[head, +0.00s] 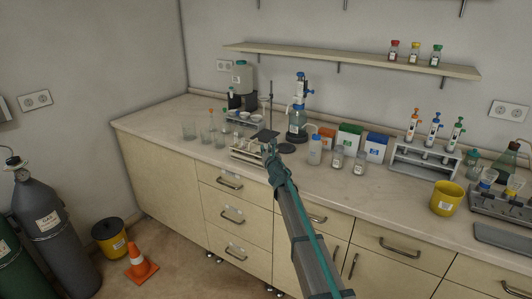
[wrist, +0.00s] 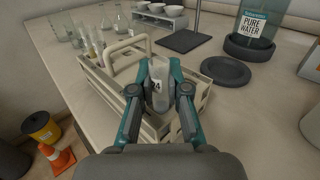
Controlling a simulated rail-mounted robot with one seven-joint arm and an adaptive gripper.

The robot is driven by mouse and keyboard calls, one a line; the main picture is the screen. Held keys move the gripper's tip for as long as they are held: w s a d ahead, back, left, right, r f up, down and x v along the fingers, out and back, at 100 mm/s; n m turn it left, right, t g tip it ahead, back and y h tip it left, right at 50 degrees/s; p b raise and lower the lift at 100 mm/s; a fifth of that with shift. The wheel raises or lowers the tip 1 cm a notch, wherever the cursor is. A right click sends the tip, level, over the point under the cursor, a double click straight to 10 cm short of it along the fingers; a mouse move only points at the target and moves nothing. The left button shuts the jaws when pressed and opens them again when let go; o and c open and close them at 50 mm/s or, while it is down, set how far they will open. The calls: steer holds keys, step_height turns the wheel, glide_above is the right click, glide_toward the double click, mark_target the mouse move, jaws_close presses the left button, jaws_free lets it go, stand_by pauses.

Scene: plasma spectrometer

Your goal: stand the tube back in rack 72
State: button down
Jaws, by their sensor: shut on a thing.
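My gripper (wrist: 159,92) is shut on a pale, clear tube (wrist: 159,72) with a white label; its number is only partly readable. The tube stands roughly upright between the fingers, over the right part of a cream rack (wrist: 98,84) with a carrying handle. I cannot tell whether its lower end is inside a slot or above it. Several other tubes stand at the rack's left end. In the head view, my gripper (head: 271,158) is at the right end of the rack (head: 246,156), near the counter's front edge. The held tube cannot be made out there.
Behind the rack are a dark stand base (wrist: 184,41), a round dark plate (wrist: 226,71) and a pure water bottle (wrist: 252,25). Glass flasks (wrist: 75,37) and white bowls (wrist: 156,8) stand at the back left. A wash bottle (head: 315,150) stands to the right.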

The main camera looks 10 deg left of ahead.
steer(key=shift+f, duration=0.2)
steer(key=c, duration=1.2)
jaws_free()
steer(key=shift+r, duration=0.1)
steer(key=shift+o, duration=0.2)
steer(key=shift+r, duration=0.2)
steer(key=v, duration=1.2)
steer(key=shift+b, duration=0.4)
